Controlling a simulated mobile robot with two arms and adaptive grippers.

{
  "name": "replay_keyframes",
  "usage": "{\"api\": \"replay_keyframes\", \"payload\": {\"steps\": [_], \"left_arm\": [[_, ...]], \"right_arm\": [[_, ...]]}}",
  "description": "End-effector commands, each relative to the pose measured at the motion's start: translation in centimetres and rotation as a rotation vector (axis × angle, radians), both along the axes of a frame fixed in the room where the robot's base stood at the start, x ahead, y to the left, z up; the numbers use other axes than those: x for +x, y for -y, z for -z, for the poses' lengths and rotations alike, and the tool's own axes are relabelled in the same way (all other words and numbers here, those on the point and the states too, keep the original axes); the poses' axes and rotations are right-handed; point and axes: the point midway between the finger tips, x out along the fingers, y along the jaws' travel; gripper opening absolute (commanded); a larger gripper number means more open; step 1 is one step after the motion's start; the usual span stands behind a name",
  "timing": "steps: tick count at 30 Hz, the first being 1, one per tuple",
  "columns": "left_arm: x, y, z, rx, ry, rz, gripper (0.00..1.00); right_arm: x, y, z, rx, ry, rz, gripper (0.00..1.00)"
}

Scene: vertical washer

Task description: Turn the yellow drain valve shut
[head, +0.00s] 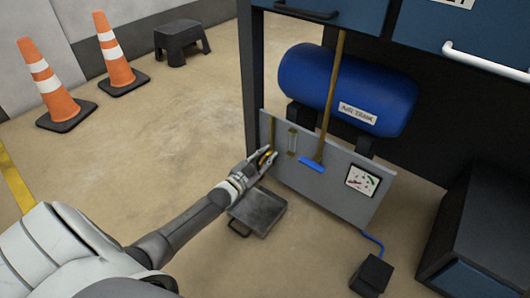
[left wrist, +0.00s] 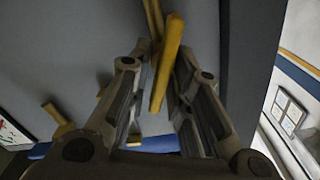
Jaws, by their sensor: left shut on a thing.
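The yellow drain valve (head: 265,158) is at the lower left of the grey panel (head: 334,192), below a short brass pipe (head: 272,131). My left gripper (head: 268,156) is at the valve and partly hides it. In the left wrist view the yellow handle (left wrist: 167,62) lies between the two fingers of my left gripper (left wrist: 164,66), which is shut on it. The handle looks slightly tilted there, with the brass pipe behind it. My right gripper is not in view.
A blue handle (head: 312,165) on a long brass pipe (head: 332,95) is to the right of the valve. A blue air tank (head: 310,85) stands behind the panel. A grey tray (head: 258,211) lies on the floor below. Two cones (head: 115,55) and a stool (head: 181,38) stand far left.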

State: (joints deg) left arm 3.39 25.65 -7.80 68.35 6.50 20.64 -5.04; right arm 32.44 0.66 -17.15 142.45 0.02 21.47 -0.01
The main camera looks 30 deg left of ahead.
Motion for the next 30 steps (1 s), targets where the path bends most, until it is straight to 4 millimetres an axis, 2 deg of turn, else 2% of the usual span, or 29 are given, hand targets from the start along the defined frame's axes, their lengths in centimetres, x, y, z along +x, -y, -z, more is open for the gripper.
{"api": "replay_keyframes", "payload": {"steps": [12, 30], "left_arm": [[0.0, 0.4, 0.2, 0.396, 0.031, 0.0, 0.0], [-0.1, 0.8, 1.0, 0.929, 0.073, 0.002, 0.0]], "right_arm": [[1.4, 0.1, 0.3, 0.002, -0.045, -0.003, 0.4], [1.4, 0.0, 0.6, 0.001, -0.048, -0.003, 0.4]]}}
